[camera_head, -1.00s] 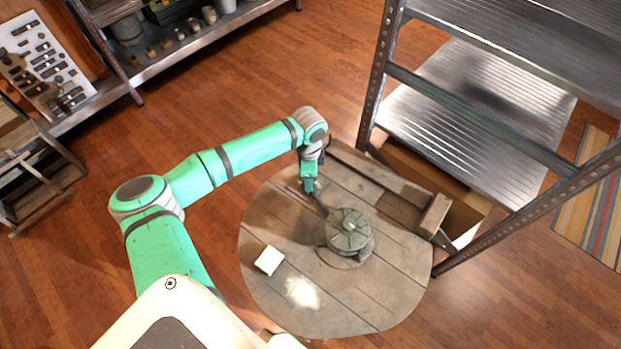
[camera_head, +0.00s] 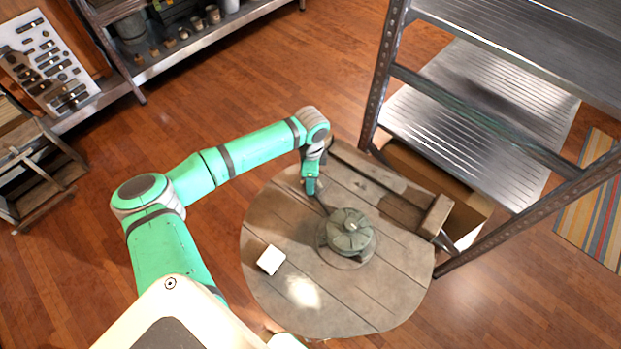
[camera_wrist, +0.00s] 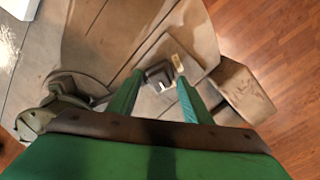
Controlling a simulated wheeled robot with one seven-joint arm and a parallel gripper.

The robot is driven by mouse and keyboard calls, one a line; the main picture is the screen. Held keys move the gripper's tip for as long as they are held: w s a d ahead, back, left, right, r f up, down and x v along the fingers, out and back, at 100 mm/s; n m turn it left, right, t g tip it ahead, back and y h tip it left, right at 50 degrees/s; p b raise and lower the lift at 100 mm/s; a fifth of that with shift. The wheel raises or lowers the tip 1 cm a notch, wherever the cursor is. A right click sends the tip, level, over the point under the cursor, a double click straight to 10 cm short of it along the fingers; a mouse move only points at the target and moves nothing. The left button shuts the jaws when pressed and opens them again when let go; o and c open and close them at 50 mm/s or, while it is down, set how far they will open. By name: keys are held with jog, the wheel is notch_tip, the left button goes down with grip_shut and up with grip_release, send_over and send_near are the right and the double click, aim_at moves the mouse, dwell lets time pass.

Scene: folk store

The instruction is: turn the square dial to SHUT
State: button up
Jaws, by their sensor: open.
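My gripper (camera_head: 312,190) hangs over the far left part of a round wooden table (camera_head: 345,310). In the wrist view its two green fingers (camera_wrist: 160,78) are apart, with nothing clamped between them. A small dark block-like knob with a white mark, seemingly the square dial (camera_wrist: 158,74), shows between the fingertips. A pale label (camera_wrist: 178,63) sits just right of it. I cannot read the label or tell whether the fingers touch the knob. The knob is too small or hidden to make out in the head view.
A grey-green round-topped metal device (camera_head: 350,235) stands on the table close to my gripper. A white block (camera_head: 270,260) lies on the table's left side. A metal shelf rack (camera_head: 375,85) rises behind to the right. The table's front is clear.

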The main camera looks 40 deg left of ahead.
notch_tip(320, 180, up, 11)
dwell(0.4)
jog(key=shift+f, duration=0.15)
